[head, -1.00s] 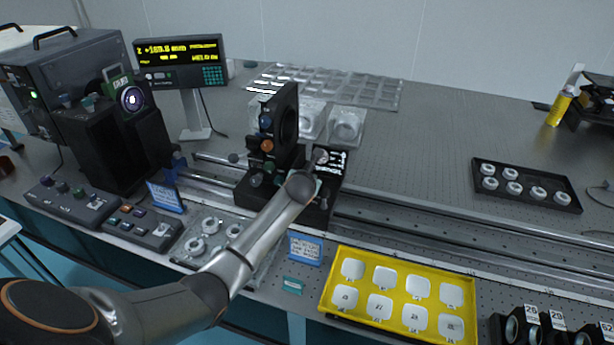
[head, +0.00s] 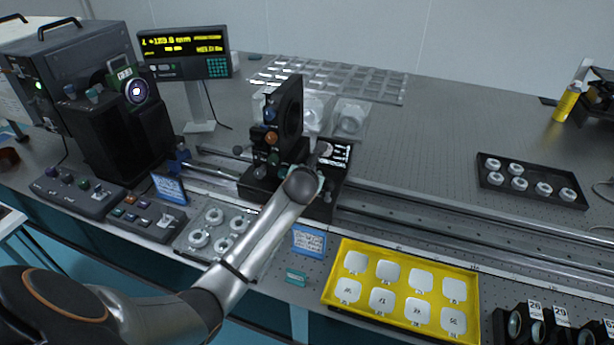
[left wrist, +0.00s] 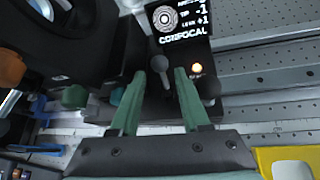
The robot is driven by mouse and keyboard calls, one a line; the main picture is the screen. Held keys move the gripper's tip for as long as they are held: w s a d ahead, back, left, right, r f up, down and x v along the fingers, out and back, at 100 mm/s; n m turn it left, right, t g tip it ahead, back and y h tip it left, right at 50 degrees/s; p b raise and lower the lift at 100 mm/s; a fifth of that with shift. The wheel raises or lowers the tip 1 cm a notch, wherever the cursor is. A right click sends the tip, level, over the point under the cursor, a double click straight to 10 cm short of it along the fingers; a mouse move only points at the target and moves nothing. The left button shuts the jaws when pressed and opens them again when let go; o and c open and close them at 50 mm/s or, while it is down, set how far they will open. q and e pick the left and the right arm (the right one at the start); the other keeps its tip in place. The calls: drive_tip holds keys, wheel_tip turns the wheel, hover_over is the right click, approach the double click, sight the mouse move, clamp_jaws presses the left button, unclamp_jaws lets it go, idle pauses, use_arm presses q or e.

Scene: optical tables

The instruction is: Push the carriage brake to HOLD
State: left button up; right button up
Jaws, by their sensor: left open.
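The carriage (head: 262,190) sits on the rail with a tall black ring mount on it. In the left wrist view, the carriage top (left wrist: 150,110) shows between my fingers. A grey round-ended lever (left wrist: 160,64) stands at the gap between the fingertips; I cannot tell whether they touch it. Which of these is the brake I cannot read. My left gripper (left wrist: 159,76) is open, with green fingers. In the head view my wrist mostly hides it. My right gripper is out of view.
The ring mount (left wrist: 75,35) with an orange knob (left wrist: 10,68) is close on the left. A small "CONFOCAL" display (left wrist: 181,22) stands just beyond the fingertips. The rail (head: 430,225) runs right. A yellow tray (head: 330,285) lies in front, a black tray (head: 530,195) at right.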

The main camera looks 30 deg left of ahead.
use_arm(q)
drive_tip(key=v, duration=0.7)
drive_tip(key=shift+s, duration=0.15)
idle(0.3)
